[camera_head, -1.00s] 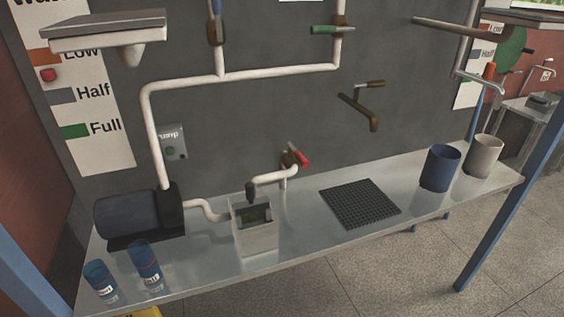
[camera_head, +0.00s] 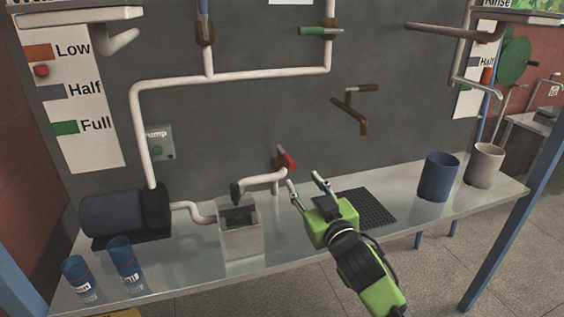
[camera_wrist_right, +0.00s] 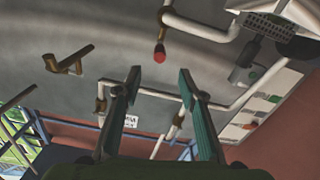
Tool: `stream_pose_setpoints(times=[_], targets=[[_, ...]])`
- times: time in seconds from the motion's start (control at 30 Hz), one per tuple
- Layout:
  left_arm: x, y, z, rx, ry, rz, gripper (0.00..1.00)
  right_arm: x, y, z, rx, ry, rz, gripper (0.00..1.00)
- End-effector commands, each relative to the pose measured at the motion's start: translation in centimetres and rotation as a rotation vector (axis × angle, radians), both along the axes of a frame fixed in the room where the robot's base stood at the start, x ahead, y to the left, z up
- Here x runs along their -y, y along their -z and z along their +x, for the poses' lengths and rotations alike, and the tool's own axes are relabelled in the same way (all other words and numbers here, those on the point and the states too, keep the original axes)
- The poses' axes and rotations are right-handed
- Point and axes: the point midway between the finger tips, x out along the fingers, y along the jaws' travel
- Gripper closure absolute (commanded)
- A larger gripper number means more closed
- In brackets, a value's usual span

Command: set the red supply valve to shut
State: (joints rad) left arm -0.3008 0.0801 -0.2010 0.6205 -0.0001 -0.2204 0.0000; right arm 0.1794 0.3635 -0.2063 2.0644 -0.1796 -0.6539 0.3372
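The red supply valve (camera_head: 289,160) is a red handle on a brown fitting on the white pipe, low on the grey wall above the bench. It also shows in the right wrist view (camera_wrist_right: 160,54), ahead of the fingers and apart from them. My right gripper (camera_head: 306,184) is green, open and empty. In the head view its fingertips are just below and to the right of the red handle. In the wrist view the two fingers (camera_wrist_right: 160,78) are spread with a clear gap between them. My left gripper is not in view.
A white box (camera_head: 240,240) stands left of the right gripper, and a dark pump (camera_head: 120,212) sits farther left. A green-handled valve (camera_head: 314,31) and a brown tap (camera_head: 352,110) are on the wall. Blue (camera_head: 438,177) and white cups stand right.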

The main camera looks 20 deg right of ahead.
Motion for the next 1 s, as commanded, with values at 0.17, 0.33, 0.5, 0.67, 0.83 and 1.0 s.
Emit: stream_pose_setpoints(times=[0.17, 0.33, 0.5, 0.67, 0.83, 1.0], targets=[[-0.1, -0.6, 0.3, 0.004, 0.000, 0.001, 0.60, 0.0, -0.2, 2.5, -0.002, 0.002, 0.000, 0.63], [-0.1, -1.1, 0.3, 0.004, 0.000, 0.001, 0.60, -0.1, -0.2, 5.7, -0.002, 0.001, 0.000, 0.63], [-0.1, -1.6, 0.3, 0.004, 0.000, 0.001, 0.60, -0.3, -0.1, 8.7, -0.004, 0.002, 0.001, 0.63], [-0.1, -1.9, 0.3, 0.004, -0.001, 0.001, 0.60, -0.3, 0.0, 11.1, -0.003, 0.002, 0.001, 0.63], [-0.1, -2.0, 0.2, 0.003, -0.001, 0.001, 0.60, -0.4, 0.1, 12.7, -0.004, 0.001, 0.000, 0.63], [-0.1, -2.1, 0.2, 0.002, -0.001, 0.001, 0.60, -0.4, 0.2, 13.3, -0.005, 0.001, 0.000, 0.63]])
